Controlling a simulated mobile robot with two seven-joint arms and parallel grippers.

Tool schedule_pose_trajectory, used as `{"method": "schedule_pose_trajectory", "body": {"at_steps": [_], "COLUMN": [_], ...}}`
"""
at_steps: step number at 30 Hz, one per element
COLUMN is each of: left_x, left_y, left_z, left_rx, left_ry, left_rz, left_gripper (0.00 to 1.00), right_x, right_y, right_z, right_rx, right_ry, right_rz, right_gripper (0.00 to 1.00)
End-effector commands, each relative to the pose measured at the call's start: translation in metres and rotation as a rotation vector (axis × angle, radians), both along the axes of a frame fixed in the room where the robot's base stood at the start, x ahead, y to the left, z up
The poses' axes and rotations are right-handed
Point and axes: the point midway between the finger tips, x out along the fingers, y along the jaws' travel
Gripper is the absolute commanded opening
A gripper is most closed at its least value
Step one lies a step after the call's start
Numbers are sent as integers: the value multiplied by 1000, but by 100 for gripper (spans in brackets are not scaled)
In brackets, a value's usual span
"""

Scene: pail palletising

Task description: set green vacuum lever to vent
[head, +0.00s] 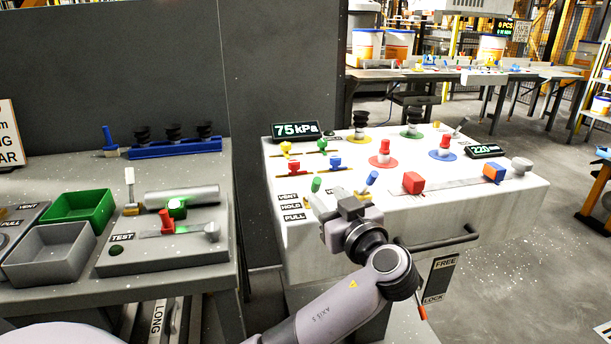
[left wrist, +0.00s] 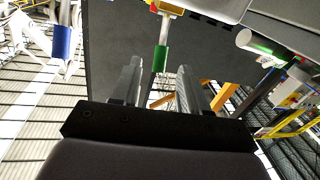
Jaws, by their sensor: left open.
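The green vacuum lever (head: 316,185) stands at the front left edge of the white-topped console, beside the VENT (head: 288,197), HOLD (head: 291,207) and PULL (head: 294,217) labels. My left gripper (head: 337,206) is close to it, just to its right and nearer the camera. In the left wrist view the lever's green grip (left wrist: 160,59) on its pale shaft lines up with the gap between my open, empty fingers (left wrist: 160,76). I cannot tell whether it reaches between them. The lever's base is partly hidden in the head view. My right gripper is not in view.
A blue lever (head: 371,178) stands close to the right of my gripper; it also shows in the left wrist view (left wrist: 62,42). A display reading 75 kPa (head: 297,130), small coloured valves and a red block (head: 413,183) are on the console. A grey handle bar (head: 440,242) juts from its front.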

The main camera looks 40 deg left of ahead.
Motion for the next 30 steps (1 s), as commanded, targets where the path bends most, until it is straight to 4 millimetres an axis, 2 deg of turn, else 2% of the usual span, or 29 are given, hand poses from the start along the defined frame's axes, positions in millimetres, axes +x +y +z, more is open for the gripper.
{"method": "schedule_pose_trajectory", "body": {"at_steps": [7, 19, 30], "left_x": [3, 32, 36], "left_y": [6, 55, 62], "left_z": [3, 3, 2], "left_rx": [2, 3, 0], "left_ry": [-11, -9, -10], "left_rz": [9, 10, 8], "left_gripper": [44, 44, 44], "right_x": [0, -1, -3], "right_y": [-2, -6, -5], "right_z": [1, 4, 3], "right_rx": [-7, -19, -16], "right_ry": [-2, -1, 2], "right_rz": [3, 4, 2], "right_gripper": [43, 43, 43]}}
